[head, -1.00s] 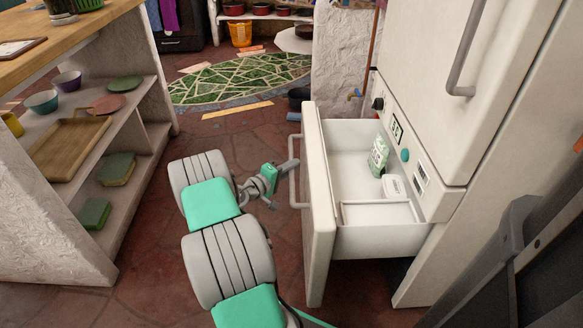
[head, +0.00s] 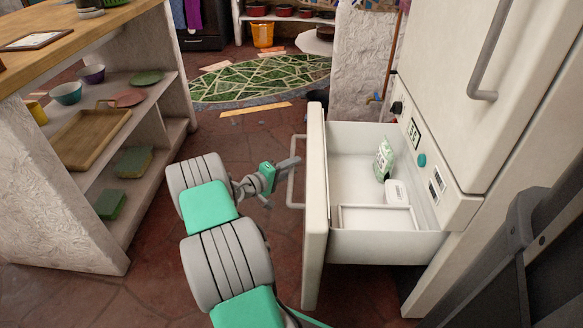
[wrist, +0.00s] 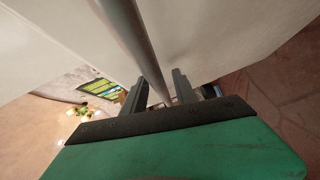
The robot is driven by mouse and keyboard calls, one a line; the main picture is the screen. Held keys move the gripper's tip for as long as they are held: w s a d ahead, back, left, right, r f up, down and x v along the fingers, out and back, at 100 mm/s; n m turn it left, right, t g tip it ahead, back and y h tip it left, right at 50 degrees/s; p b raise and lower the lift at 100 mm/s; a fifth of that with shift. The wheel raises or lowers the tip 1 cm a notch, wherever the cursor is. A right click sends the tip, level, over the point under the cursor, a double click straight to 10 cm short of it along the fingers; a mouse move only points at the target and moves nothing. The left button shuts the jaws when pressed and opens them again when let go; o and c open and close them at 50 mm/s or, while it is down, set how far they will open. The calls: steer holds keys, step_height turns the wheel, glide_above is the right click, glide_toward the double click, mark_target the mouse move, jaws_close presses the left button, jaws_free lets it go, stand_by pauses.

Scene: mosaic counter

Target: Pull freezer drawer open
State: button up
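The freezer drawer (head: 314,200) is the white bottom drawer of the fridge and stands pulled well out. Its bar handle (head: 291,172) is on the front face, at the left. My gripper (head: 290,163) is at this handle. The white drawer front (wrist: 225,35) fills much of that view. Inside the drawer are a green-and-white bag (head: 383,160) and a small white container (head: 396,192).
The white fridge (head: 465,120) stands at the right. A shelf counter (head: 168,150) with bowls, plates and a tray stands at the left. Tiled floor (head: 245,135) lies between them, with a green mosaic oval (head: 255,80) behind.

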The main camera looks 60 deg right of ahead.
steer(key=p+v, duration=0.2)
steer(key=v, duration=0.5)
steer(key=shift+w+a, duration=0.15)
steer(key=shift+a, duration=0.25)
